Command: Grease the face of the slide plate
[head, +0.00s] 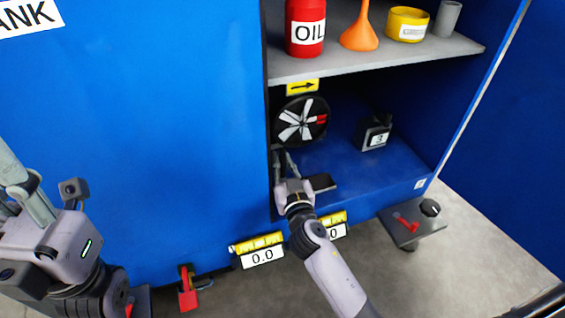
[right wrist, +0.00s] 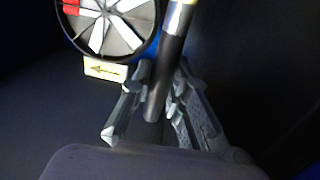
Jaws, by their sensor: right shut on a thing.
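My right gripper (head: 281,162) reaches into the open compartment of the blue cabinet. In the right wrist view its fingers (right wrist: 158,98) are shut on a dark rod (right wrist: 168,80) with a yellow and silver part at its top edge. The rod's far end is cut off by that frame.
A spoked wheel (head: 300,122) with an arrow label (head: 302,87) is at the back. The shelf (head: 375,58) above holds a red oil can (head: 305,25), an orange funnel (head: 360,35) and a yellow tin (head: 407,24).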

